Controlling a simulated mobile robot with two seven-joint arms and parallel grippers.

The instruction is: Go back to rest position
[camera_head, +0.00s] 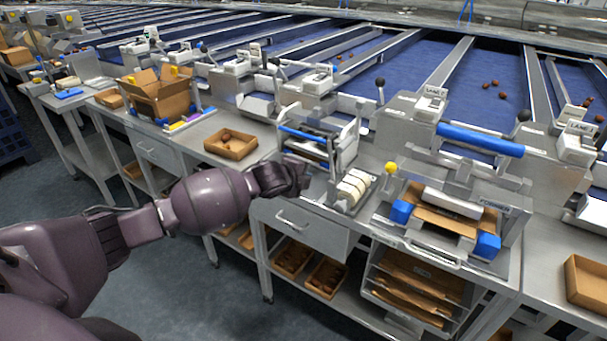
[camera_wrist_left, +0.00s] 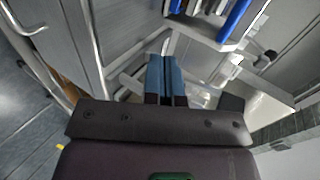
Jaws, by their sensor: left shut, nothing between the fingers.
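My left arm reaches in from the left in the head view. Its dark gripper (camera_head: 292,176) is over the front edge of the workbench, beside the machine with the blue bar (camera_head: 303,135). Its fingertips are hard to make out there. In the left wrist view the two blue fingers of the gripper (camera_wrist_left: 165,72) are together, with nothing held between them. My right gripper is in neither view.
A small cardboard tray (camera_head: 231,144) lies on the bench left of the gripper. White rolls (camera_head: 353,188) lie close to its right. A drawer with a handle (camera_head: 300,226) is below it. Open floor (camera_head: 150,255) lies in front of the benches.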

